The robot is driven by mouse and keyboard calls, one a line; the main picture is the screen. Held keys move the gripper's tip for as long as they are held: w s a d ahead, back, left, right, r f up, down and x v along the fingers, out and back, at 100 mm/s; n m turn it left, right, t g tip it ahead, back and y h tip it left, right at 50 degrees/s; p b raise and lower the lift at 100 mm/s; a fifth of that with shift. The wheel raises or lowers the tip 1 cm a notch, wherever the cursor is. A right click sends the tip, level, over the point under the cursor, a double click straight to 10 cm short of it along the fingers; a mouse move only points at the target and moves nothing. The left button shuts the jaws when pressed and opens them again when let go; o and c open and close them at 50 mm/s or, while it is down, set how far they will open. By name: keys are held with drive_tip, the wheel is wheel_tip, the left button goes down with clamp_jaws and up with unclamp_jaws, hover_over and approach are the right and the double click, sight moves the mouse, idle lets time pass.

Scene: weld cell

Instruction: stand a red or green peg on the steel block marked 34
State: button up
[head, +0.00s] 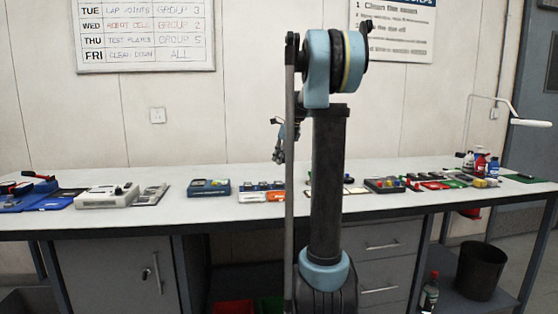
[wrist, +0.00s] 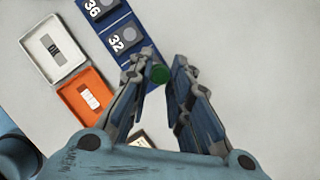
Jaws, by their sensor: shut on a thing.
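My gripper (wrist: 159,66) is shut on a green peg (wrist: 160,74), whose round end shows between the fingertips in the wrist view. In the head view my gripper (head: 280,152) hangs above the bench, partly behind my arm. A blue strip (wrist: 104,24) with grey blocks runs beside the gripper at upper left in the wrist view. Its readable labels are a block marked 36 (wrist: 102,5) and a block marked 32 (wrist: 128,38). The fingers hide the strip's lower part. I cannot read a label 34 in either view.
An orange tray (wrist: 76,112) and a white tray (wrist: 36,38) lie left of the blue strip. The bench (head: 215,212) also carries a blue-grey device (head: 208,187), a white machine (head: 106,195) and a dark tray with coloured pegs (head: 384,185). Bare bench lies right of the gripper.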

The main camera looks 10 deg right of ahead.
sight(280, 182)
drive_tip(key=shift+a+f, duration=0.3)
drive_tip(key=shift+f, duration=0.2)
drive_tip(key=shift+s+f, duration=0.1)
drive_tip(key=shift+f, duration=3.35)
drive_tip(key=shift+s+d+r, duration=0.1)
drive_tip(key=o, duration=0.9)
drive_tip(key=shift+r, duration=3.4)
